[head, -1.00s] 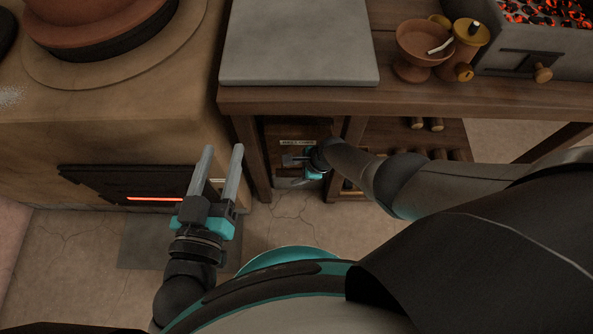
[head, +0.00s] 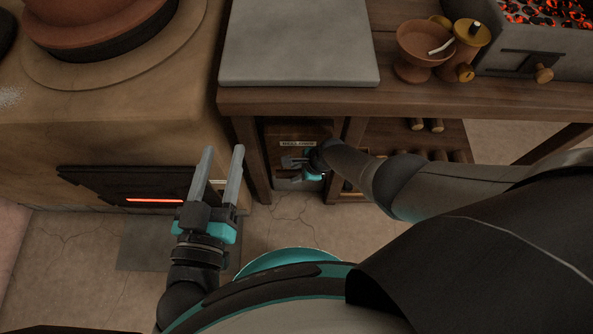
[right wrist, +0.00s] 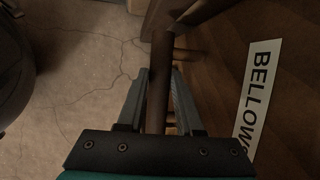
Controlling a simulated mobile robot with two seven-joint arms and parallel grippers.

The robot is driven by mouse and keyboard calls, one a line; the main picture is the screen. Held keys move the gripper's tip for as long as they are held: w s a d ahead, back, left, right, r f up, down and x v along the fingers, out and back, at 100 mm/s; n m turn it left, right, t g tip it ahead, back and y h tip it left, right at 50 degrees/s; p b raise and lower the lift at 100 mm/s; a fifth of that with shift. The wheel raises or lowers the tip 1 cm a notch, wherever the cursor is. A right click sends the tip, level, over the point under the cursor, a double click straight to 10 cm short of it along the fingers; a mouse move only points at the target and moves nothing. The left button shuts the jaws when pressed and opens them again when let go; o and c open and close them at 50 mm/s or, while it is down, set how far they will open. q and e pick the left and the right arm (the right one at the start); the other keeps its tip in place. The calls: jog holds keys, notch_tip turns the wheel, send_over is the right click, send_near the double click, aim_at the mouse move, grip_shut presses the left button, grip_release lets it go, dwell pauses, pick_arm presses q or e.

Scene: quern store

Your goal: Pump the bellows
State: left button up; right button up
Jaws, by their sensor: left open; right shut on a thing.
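The bellows (head: 297,130) show as a wooden front under the bench, with a white label reading BELLOWS in the head view. The label (right wrist: 260,85) shows at the right in the right wrist view, its end cut off by my gripper. My right gripper (head: 288,162) is in front of the bellows, just below the label. In the right wrist view it is shut on a dark rod-like handle (right wrist: 158,85), which passes between its fingers. My left gripper (head: 223,150) is open and empty, in front of the stove, with its fingers pointing away from me.
The workbench (head: 430,100) overhangs the bellows; a grey slab (head: 298,40), an orange bowl (head: 425,45) and a brazier of glowing coals (head: 540,60) stand on it. The stove (head: 120,135) with a glowing slot is at left. Bare floor (head: 70,245) lies below.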

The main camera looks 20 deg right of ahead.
grip_shut()
dwell(0.8)
